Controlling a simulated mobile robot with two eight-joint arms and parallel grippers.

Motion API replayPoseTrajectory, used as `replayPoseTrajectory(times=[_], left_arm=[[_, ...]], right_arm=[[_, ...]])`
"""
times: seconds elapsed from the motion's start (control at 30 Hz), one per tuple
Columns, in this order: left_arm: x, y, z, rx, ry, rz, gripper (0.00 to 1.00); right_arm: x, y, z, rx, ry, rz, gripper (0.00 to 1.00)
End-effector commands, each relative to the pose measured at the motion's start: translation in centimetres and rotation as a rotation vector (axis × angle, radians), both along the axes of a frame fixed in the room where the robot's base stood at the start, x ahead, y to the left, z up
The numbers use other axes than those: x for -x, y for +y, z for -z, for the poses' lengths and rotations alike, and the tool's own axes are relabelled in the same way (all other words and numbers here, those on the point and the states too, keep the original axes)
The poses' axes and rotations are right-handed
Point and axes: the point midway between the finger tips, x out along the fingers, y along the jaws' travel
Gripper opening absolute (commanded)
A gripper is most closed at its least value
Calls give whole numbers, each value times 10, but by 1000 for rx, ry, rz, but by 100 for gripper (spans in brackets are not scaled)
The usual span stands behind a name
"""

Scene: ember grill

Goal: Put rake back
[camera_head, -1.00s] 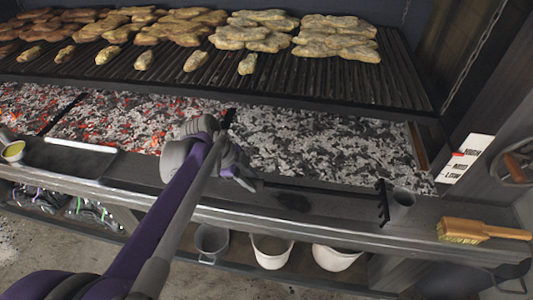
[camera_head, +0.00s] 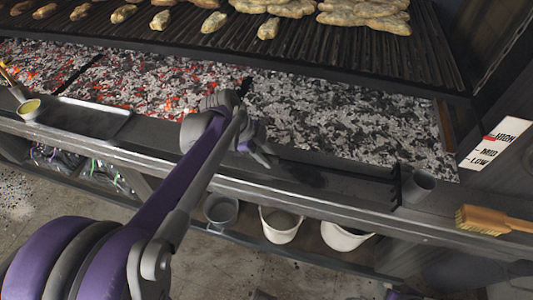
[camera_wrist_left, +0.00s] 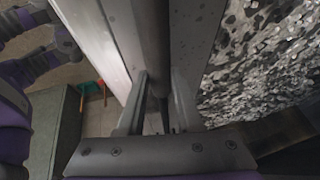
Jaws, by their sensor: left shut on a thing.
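My left gripper (camera_head: 264,156) is over the dark front ledge of the grill, beside the grey coals. In the left wrist view its fingers (camera_wrist_left: 157,112) are shut on a dark rod, which I take as the rake's handle (camera_wrist_left: 157,45). The rod runs away from the fingers above the ledge. In the head view the gripper and arm hide most of it. A dark toothed piece (camera_head: 397,186) stands beside a short grey tube (camera_head: 418,186) on the ledge at right. I cannot tell whether it is the rake's head. My right gripper is out of view.
Glowing and grey coals (camera_head: 340,125) lie behind the ledge, below the food-laden grate (camera_head: 250,45). A brush (camera_head: 488,220) lies on the right end of the ledge. A metal tray (camera_head: 85,120) is at left. Buckets (camera_head: 281,224) stand below.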

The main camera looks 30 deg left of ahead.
Motion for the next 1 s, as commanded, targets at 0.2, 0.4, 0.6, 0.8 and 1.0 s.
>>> replayPoseTrajectory(times=[0.2,0.4,0.6,0.8,1.0], left_arm=[[0,1,0,-3,0,0,50],[0,1,0,-3,0,0,69],[0,1,0,-4,1,0,84],[0,1,0,-3,0,0,94],[1,2,-3,-3,1,-1,94]], right_arm=[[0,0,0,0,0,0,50],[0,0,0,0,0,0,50],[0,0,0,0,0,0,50],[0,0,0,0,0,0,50],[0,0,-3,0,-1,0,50]])
